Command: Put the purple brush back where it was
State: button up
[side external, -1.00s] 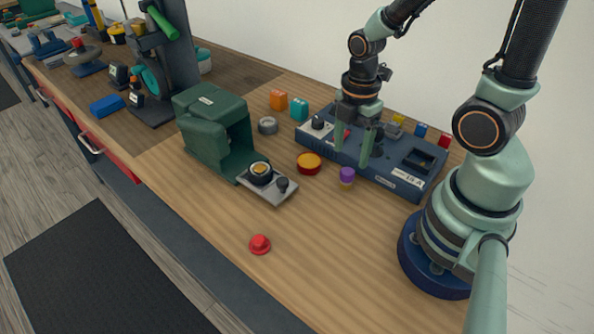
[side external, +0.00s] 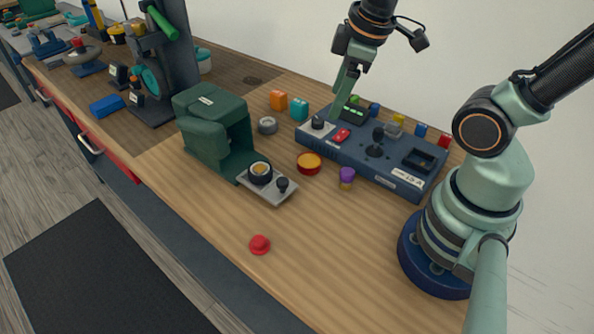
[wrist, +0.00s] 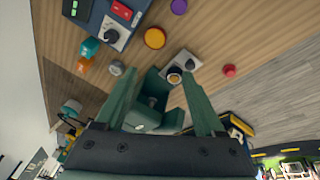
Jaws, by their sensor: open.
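The purple brush (side external: 347,175), a small purple-topped piece with a yellowish lower part, stands on the wooden bench in front of the dark blue control box (side external: 400,184). In the wrist view the purple top (wrist: 179,6) shows at the upper edge. My gripper (side external: 341,102) is raised behind and above the left part of the box, apart from the brush, with one finger hiding part of the other in the side view. In the wrist view my gripper (wrist: 158,72) has its fingers spread, with nothing held between them.
The box carries a black joystick (side external: 376,142), a red switch (side external: 340,135) and a square socket (side external: 420,160). A red-and-yellow round piece (side external: 309,163), a green machine (side external: 207,130) and a red button piece (side external: 259,245) stand nearby. The front right bench is clear.

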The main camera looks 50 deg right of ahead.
jog(key=r+m, duration=0.1)
jog(key=m, duration=0.1)
jog(key=a+r+m+t, duration=0.1)
jog(key=m, duration=0.1)
jog(key=w+r+m+t, duration=0.1)
jog(key=r+m, duration=0.1)
jog(key=shift+a+r, duration=0.1)
jog(key=shift+a, duration=0.1)
